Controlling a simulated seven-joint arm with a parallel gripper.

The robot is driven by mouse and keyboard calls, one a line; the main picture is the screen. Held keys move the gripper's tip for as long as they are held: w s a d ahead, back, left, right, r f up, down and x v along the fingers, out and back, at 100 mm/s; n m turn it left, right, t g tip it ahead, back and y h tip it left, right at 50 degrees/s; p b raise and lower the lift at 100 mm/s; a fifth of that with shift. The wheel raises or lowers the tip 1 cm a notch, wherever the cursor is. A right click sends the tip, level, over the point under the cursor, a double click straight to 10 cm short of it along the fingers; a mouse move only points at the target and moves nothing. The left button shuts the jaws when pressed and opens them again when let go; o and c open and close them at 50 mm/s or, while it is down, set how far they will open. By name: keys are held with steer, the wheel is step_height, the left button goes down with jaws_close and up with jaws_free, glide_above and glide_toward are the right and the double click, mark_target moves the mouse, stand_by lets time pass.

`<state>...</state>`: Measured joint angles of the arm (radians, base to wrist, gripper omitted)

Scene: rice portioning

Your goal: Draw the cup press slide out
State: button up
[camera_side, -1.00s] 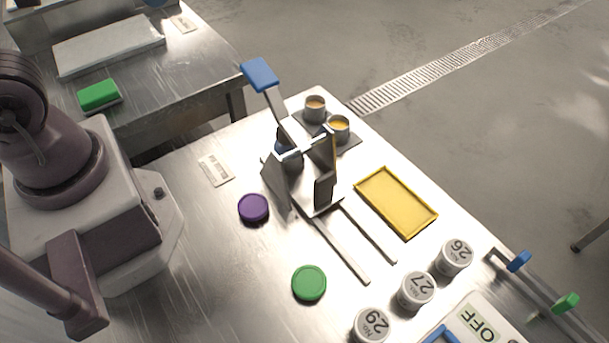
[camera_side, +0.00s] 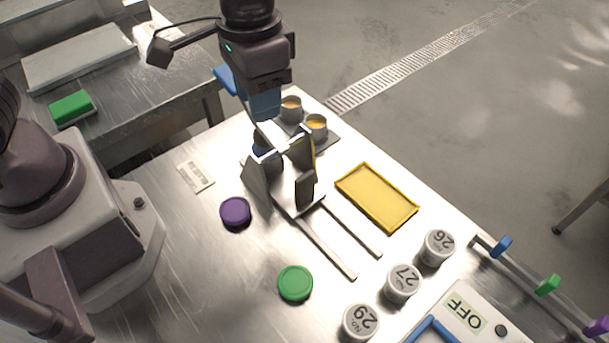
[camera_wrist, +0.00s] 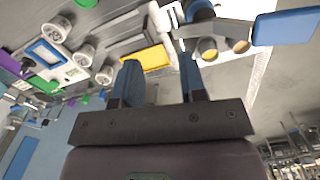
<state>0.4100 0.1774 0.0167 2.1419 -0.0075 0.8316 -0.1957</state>
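The cup press (camera_side: 305,185) stands on the steel table in the side view, with dark upright plates and two bare rails (camera_side: 328,250) reaching toward the lower right. Its lever has a blue handle (camera_side: 225,79), partly hidden behind my gripper; the handle also shows in the wrist view (camera_wrist: 286,26). My gripper (camera_side: 264,108) is above the back of the press, pointing down. In the wrist view its two blue fingers (camera_wrist: 160,64) are apart with nothing gripped between them. Whether the fingers touch the press cannot be told.
Two cups with yellow contents (camera_side: 316,124) stand behind the press. A yellow tray (camera_side: 410,222) lies to its right. A purple disc (camera_side: 235,212) and green disc (camera_side: 295,283) lie in front. Numbered canisters (camera_side: 403,282) and an OFF panel (camera_side: 464,313) are at lower right.

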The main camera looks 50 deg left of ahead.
glide_above(305, 176)
steer(key=s+a, duration=0.1)
steer(key=s, duration=0.1)
step_height(305, 176, down, 4)
steer(key=w+d+n, duration=0.1)
steer(key=w+n, duration=0.1)
step_height(305, 176, down, 13)
steer(key=shift+r, duration=0.1)
jaws_close()
